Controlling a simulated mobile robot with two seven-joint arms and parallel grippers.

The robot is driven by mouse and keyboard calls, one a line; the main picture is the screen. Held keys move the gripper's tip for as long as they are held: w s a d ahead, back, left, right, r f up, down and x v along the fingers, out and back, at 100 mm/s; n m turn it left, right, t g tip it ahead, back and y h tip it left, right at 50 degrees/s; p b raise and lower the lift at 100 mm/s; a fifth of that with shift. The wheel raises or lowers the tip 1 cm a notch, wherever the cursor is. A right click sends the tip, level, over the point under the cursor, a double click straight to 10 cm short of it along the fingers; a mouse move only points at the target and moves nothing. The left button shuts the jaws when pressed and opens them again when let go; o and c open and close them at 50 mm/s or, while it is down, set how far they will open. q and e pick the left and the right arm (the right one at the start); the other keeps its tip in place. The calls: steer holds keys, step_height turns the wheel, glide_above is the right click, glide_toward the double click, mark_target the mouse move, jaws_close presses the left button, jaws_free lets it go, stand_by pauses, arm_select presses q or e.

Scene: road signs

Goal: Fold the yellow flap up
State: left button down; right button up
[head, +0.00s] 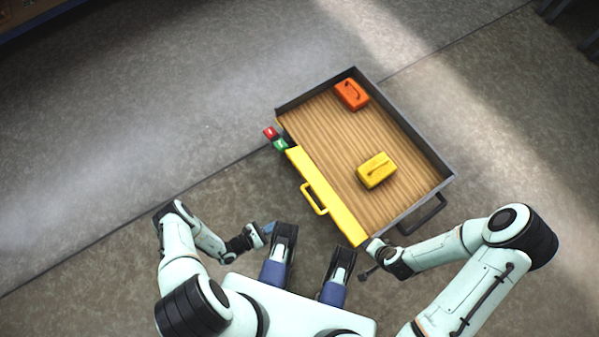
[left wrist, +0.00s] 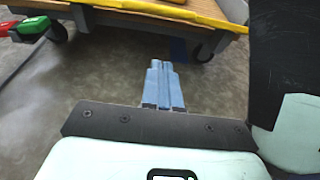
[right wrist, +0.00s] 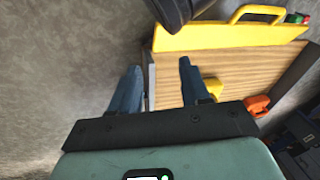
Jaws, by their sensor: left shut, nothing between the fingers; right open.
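The yellow flap (head: 325,195) runs along the near left side of a wheeled cart with a wooden deck (head: 335,120). Its yellow handle (head: 314,198) sticks outward. The flap also shows in the right wrist view (right wrist: 225,37); its exact tilt is hard to judge. My left gripper (head: 268,228) is shut and empty, apart from the flap and off its outer side; its closed fingers show in the left wrist view (left wrist: 163,75). My right gripper (head: 367,259) is open by the flap's near end and the cart corner. Its spread fingers (right wrist: 158,80) appear either side of the cart's edge, contact unclear.
A yellow case (head: 376,170) and an orange case (head: 351,95) rest on the deck. Red (head: 270,132) and green (head: 281,145) items sit at the flap's far end. A dark push handle (head: 425,215) juts from the near right side. Floor left of the cart is clear.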

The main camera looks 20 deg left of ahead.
arm_select(q)
steer(key=r+b+x, duration=0.2)
steer(key=r+x, duration=0.1)
steer(key=x, duration=0.9)
steer(key=shift+w+d+f, duration=0.25)
steer(key=shift+w+d, duration=0.15)
steer(key=shift+w, duration=0.15)
arm_select(e)
steer(key=shift+g, duration=0.8)
steer(key=s+f, duration=0.3)
steer(key=s, duration=0.1)
steer(key=shift+s+d+f, duration=0.1)
steer(key=shift+d+f, duration=0.25)
steer(key=shift+d, duration=0.05)
